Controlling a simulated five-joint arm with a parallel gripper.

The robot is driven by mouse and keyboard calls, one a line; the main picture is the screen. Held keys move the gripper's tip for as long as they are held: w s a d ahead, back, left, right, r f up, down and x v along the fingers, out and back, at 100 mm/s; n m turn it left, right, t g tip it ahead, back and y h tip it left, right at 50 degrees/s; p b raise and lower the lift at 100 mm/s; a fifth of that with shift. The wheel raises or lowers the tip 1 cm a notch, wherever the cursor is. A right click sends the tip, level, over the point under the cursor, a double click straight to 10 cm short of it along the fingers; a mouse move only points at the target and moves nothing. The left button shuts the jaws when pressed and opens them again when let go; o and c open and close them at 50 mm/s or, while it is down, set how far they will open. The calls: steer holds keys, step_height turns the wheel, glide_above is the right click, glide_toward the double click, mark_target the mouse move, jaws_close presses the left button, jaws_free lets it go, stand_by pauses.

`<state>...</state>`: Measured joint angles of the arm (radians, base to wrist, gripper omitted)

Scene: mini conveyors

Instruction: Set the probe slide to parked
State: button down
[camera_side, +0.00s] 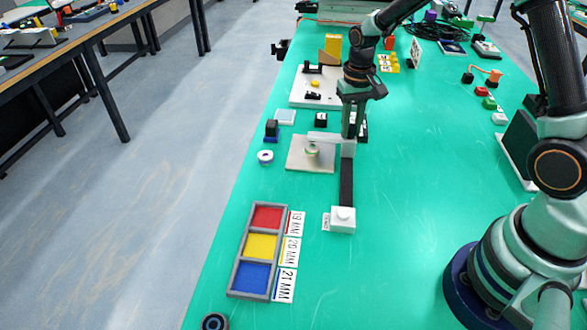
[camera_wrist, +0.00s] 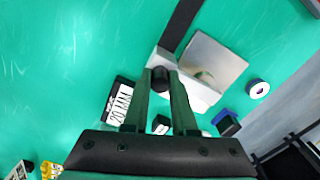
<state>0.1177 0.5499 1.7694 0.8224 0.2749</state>
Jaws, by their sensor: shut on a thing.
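The probe slide is a white carriage (camera_side: 347,149) on a dark rail (camera_side: 347,180). Its thin arm reaches left over a pale plate (camera_side: 305,160), above a small round piece (camera_side: 312,149). A white end block (camera_side: 343,219) with a small label stands at the rail's near end. My gripper (camera_side: 352,132) is at the carriage, near the rail's far part. In the wrist view my fingers (camera_wrist: 163,78) are shut on the slide's black knob (camera_wrist: 160,81). The white carriage (camera_wrist: 193,92) shows beside them, with the rail (camera_wrist: 181,25) running away.
A white ring (camera_side: 265,156) and a blue-black block (camera_side: 271,130) stand left of the plate. A tray (camera_side: 243,281) with red, yellow and blue compartments lies nearer. A white board (camera_side: 305,95) with small parts is farther back. The green table right of the rail is clear.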

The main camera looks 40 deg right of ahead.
stand_by(0.7)
steer(key=s+a, duration=0.9)
steer(key=shift+s+a, duration=0.25)
steer(key=shift+a, duration=0.1)
steer(key=c, duration=0.7)
jaws_free()
steer(key=shift+d, duration=0.1)
step_height(320, 180, up, 12)
steer(key=shift+r, duration=0.1)
